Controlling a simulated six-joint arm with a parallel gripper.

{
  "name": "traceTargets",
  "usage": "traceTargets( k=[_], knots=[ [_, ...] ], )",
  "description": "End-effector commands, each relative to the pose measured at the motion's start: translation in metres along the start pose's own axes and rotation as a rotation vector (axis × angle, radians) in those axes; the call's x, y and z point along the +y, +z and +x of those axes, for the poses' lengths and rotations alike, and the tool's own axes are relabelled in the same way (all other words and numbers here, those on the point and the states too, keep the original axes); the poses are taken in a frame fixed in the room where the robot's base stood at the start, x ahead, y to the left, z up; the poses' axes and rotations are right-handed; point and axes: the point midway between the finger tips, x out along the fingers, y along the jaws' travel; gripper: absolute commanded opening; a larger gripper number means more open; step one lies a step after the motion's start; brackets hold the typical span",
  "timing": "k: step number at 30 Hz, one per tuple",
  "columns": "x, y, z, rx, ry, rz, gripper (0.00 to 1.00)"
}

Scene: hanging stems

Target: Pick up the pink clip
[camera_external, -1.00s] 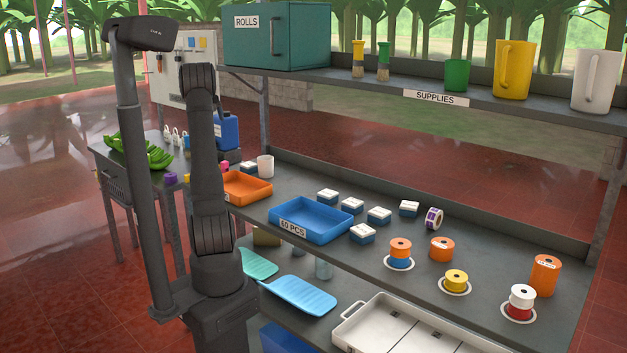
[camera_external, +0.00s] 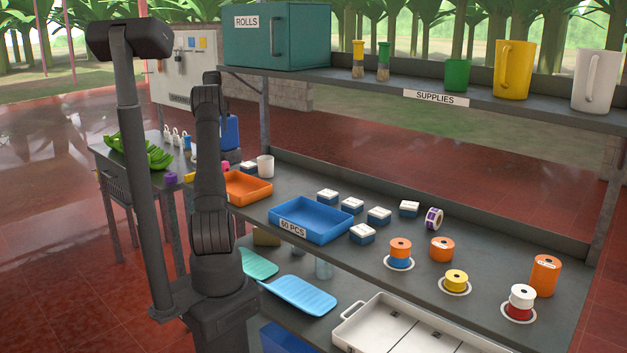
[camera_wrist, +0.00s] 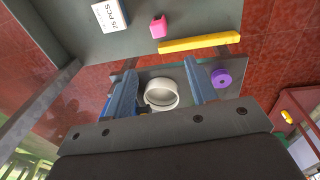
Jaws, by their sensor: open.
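The pink clip (camera_wrist: 158,28) is a small block in the wrist view, lying at the edge of a grey surface, above and apart from my fingers. In the external view a bit of pink (camera_external: 224,167) shows just right of my arm, mostly hidden by it. My gripper (camera_wrist: 160,77) is open, its two blue-grey fingers spread. A white ring-shaped thing (camera_wrist: 161,93) appears between the fingers but seems to lie beyond them on a lower surface. My gripper is hidden behind my arm in the external view.
A yellow bar (camera_wrist: 200,43) lies right beside the pink clip, and a white labelled box (camera_wrist: 109,15) is to its left. A purple roll (camera_wrist: 221,77) sits right of my fingers. An orange tray (camera_external: 248,188) and white cup (camera_external: 265,166) stand near my arm.

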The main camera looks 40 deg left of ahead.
Motion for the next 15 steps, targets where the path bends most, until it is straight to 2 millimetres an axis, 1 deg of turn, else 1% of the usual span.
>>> traceTargets(
  k=[1,6,11,14,15],
  knots=[
    [0.006,-0.003,0.008,-0.011,-0.026,-0.002,0.52],
    [0.015,-0.004,0.02,-0.032,-0.085,-0.015,0.52],
    [0.016,-0.004,0.03,-0.039,-0.102,-0.021,0.52],
    [0.014,-0.003,0.045,-0.041,-0.103,-0.021,0.52],
    [0.013,-0.003,0.053,-0.041,-0.103,-0.021,0.52]
  ],
)
